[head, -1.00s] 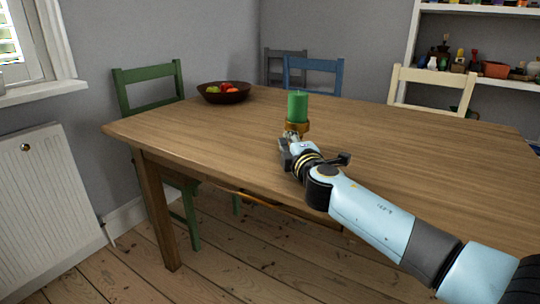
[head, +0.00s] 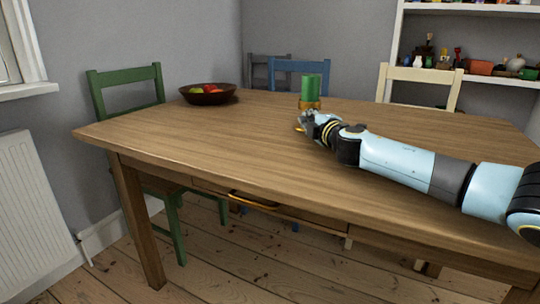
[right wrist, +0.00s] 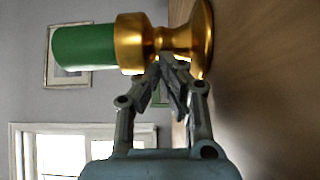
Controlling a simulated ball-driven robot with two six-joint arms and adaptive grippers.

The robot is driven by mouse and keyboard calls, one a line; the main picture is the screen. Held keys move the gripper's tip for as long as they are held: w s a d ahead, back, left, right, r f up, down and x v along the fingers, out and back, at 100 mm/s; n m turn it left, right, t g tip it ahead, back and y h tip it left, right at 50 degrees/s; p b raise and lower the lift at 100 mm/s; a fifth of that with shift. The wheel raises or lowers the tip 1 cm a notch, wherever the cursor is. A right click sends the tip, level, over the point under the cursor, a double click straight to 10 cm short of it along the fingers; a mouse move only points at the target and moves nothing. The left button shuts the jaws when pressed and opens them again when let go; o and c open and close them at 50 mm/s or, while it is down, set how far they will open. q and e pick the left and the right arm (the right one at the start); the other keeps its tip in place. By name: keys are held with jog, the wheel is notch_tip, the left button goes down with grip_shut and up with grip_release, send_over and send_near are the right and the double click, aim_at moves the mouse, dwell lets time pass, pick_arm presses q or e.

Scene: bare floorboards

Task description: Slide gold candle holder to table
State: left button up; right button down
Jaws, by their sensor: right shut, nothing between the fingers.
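The gold candle holder (head: 308,105) stands upright on the wooden table (head: 210,145), towards its far side, with a green candle (head: 311,86) in it. In the right wrist view the gold holder (right wrist: 160,42) fills the top, its base on the tabletop (right wrist: 265,80), with the green candle (right wrist: 85,47) lying to the left in that turned picture. My right gripper (head: 306,119) is right at the near side of the holder. Its fingers (right wrist: 163,70) are shut and empty, their tips against or very close to the holder's stem. The left gripper is not in view.
A dark bowl of fruit (head: 208,95) sits at the table's far left corner. Green (head: 128,92), blue (head: 298,67) and cream (head: 420,80) chairs stand around the table. A shelf (head: 470,75) with small items is behind. The table's left half is mostly clear.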

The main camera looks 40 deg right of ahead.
jog(key=d, duration=0.1)
jog(key=w+d+b, duration=0.1)
jog(key=shift+d+f, duration=0.15)
jog(key=shift+d, duration=0.15)
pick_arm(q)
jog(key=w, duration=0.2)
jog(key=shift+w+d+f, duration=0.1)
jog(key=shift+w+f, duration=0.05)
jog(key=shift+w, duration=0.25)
pick_arm(e)
jog(key=shift+w+d+r, duration=0.1)
jog(key=shift+d+r, duration=0.1)
jog(key=shift+r, duration=0.05)
jog(key=v, duration=1.2)
jog(key=shift+f, duration=0.1)
